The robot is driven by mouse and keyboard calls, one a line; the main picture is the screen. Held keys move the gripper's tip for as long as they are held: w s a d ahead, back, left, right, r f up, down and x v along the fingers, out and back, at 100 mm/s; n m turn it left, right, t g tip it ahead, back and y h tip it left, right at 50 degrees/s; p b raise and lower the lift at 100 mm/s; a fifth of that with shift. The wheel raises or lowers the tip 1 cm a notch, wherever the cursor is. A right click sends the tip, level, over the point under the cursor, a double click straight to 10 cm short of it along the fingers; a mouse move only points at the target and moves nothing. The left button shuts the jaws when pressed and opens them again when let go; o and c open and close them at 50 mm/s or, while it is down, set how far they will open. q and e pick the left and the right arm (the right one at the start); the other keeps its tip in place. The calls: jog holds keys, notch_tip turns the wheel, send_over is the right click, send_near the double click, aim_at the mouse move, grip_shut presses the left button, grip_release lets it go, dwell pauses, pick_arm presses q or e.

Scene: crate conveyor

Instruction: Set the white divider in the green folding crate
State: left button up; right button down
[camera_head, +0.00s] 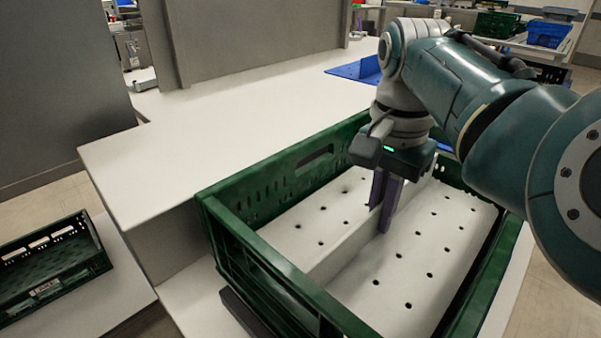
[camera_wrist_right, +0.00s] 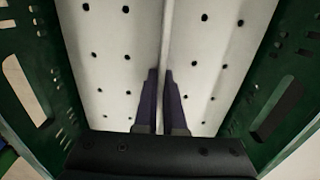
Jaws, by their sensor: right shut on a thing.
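The green folding crate (camera_head: 228,233) stands open in the head view, with a white perforated floor inside. The white divider (camera_head: 338,247) stands upright inside the crate, running lengthwise along its middle. Its lower edge appears at the floor, but I cannot tell whether it touches. My right gripper (camera_head: 385,205) reaches down into the crate, with its dark purple fingers on both sides of the divider, shut on it. In the right wrist view the divider (camera_wrist_right: 166,40) runs between the fingertips, with perforated floor on both sides. My left gripper is not in view.
Another green crate (camera_head: 50,262) sits lower at the left. A white table (camera_head: 230,125) with a grey panel (camera_head: 255,40) extends behind the crate. A blue flat item (camera_head: 357,70) lies at the back, and blue and green crates (camera_head: 546,33) stand at the far right.

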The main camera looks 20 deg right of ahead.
aim_at(377, 234)
jog(key=shift+f+b, duration=0.5)
jog(key=shift+f, duration=1.3)
jog(key=shift+f, duration=0.15)
jog(key=c, duration=1)
grip_release()
notch_tip(377, 234, up, 11)
jog(key=p, duration=0.3)
jog(key=shift+r, duration=0.65)
jog(key=shift+p, duration=0.3)
